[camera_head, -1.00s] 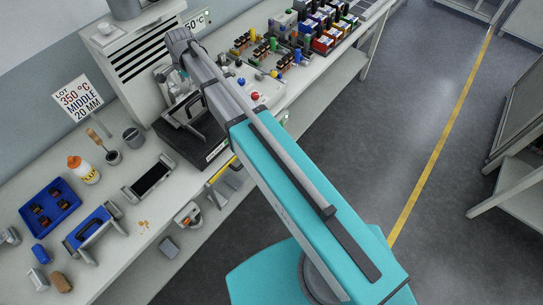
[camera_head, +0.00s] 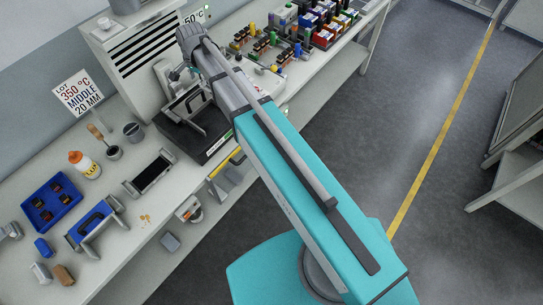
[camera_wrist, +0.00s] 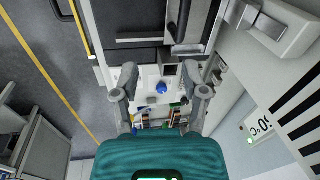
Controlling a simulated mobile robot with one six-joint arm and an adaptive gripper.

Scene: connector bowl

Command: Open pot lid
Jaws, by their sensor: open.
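A dark station on the bench, which I take to be the pot (camera_head: 213,150), has a black bar handle above it in the head view; the lid's outline is hard to make out. The wrist view shows its dark top (camera_wrist: 133,27) and a black handle (camera_wrist: 179,20) at the upper edge. My gripper (camera_wrist: 160,76) is open, with its two grey fingers apart and nothing between them. The handle lies beyond the fingertips, apart from them. In the head view my arm's end is over the back of the bench, and the fingers cannot be made out.
A slatted grey cabinet (camera_head: 150,48) stands behind the pot. Coloured bins (camera_head: 325,30) crowd the far end.

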